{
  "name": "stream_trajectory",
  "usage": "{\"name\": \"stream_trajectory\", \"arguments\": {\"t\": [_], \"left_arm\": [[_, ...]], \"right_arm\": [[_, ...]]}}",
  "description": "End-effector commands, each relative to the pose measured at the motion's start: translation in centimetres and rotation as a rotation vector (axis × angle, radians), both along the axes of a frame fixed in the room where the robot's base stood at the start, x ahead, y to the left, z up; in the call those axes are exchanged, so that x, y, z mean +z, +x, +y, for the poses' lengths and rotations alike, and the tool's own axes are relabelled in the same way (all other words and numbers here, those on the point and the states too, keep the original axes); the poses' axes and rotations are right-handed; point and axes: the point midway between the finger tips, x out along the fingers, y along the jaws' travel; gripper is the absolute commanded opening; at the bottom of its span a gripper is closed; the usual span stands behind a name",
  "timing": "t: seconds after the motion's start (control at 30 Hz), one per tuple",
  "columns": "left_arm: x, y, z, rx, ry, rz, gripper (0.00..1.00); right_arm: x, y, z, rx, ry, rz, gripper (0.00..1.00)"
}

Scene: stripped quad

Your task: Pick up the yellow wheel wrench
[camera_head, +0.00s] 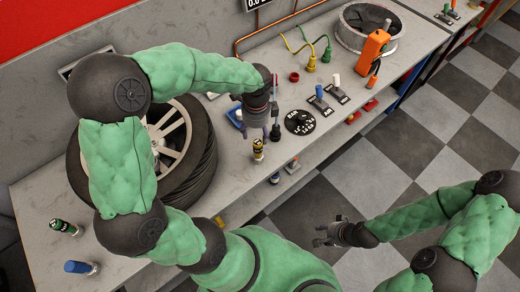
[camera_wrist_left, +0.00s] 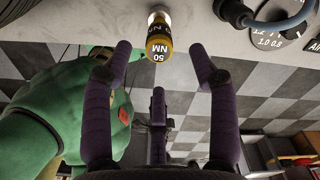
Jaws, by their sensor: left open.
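The yellow wheel wrench (camera_head: 258,150) shows as a short yellow-and-black piece standing near the front edge of the workbench. In the left wrist view its yellow end (camera_wrist_left: 160,48) reads "50 NM" and lies between and slightly beyond my fingertips. My left gripper (camera_head: 259,136) is open and points down just behind the wrench. My right gripper (camera_head: 322,234) looks open and empty, away from the bench over the floor.
A large wheel with tyre (camera_head: 205,150) lies left of the wrench. A black round dial (camera_head: 299,122) and a dark socket-like piece (camera_head: 275,133) stand close on its right. A green-and-black piece (camera_head: 64,227) and a blue-topped piece (camera_head: 80,267) stand at the bench's left. The checkered floor (camera_head: 390,160) is open.

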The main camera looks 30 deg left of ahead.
Motion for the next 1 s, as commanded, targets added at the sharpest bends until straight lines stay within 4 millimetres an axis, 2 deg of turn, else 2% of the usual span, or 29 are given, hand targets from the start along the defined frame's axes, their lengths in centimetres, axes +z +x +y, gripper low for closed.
{"name": "stream_trajectory", "arguments": {"t": [0.03,0.1,0.43,0.73,1.0], "left_arm": [[-1.1,-0.1,0.0,0.001,-0.001,0.003,0.59],[-2.0,-0.1,0.0,0.002,0.000,0.002,0.59],[-3.9,-0.1,-0.1,0.001,-0.001,0.000,0.59],[-8.0,-0.4,-0.5,0.001,-0.001,0.002,0.59],[-8.3,-0.3,-0.5,0.002,-0.002,-0.001,0.59]], "right_arm": [[-0.5,0.0,0.0,0.000,0.000,0.000,0.40],[-0.7,0.0,0.0,0.000,0.000,0.000,0.40],[-1.3,0.0,0.0,0.000,0.000,0.000,0.40],[-3.0,0.0,0.0,0.000,0.000,-0.001,0.40],[-3.0,0.0,0.0,0.000,0.000,-0.001,0.40]]}}
